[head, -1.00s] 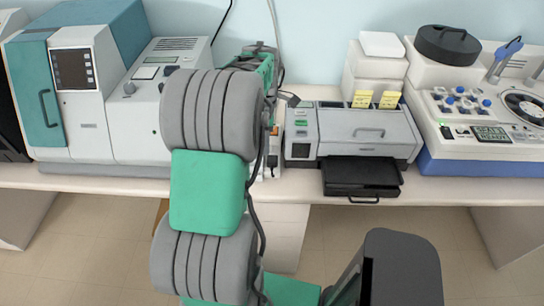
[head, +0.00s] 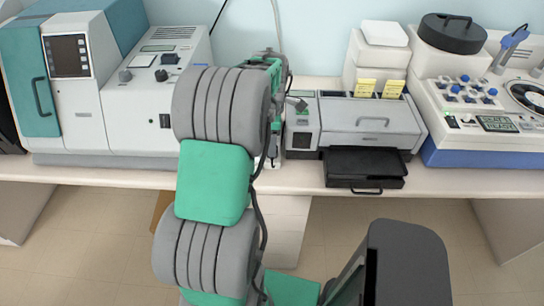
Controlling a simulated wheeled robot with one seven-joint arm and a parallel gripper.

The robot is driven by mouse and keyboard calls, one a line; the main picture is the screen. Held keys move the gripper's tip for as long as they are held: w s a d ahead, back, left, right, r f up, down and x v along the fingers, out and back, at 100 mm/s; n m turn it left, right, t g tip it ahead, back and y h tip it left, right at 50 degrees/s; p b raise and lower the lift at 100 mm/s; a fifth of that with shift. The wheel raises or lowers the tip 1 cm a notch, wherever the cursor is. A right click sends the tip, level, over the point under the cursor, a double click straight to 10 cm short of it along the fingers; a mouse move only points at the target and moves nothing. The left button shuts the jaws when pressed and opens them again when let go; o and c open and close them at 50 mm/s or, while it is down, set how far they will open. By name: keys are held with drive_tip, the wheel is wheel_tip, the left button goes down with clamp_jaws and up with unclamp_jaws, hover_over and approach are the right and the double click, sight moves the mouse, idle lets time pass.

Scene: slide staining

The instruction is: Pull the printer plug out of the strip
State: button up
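The printer (head: 372,118) is a grey box on the bench with a black tray (head: 365,168) out at its front. The green marks on its left panel (head: 302,122) look dull. My arm stands in front of the bench left of the printer, and its green far part (head: 266,66) reaches over the bench. My gripper's fingers are hidden behind my own arm or too small to make out. A small dark grey piece (head: 296,103) shows between my arm and the printer; I cannot tell what it is. The strip and the plug cannot be made out behind my arm.
A large teal and white machine (head: 75,85) and a white unit with knobs (head: 152,95) stand at left. White boxes (head: 376,62) with yellow notes are behind the printer. A white and blue stainer (head: 480,110) stands at right. A thin cable (head: 277,25) runs up the wall.

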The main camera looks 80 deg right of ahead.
drive_tip(key=shift+f+b, duration=0.6)
drive_tip(key=shift+f, duration=0.95)
clamp_jaws()
idle(0.4)
drive_tip(key=shift+r, duration=0.1)
drive_tip(key=shift+r+p, duration=1.95)
drive_tip(key=shift+r, duration=1)
drive_tip(key=shift+w, duration=0.1)
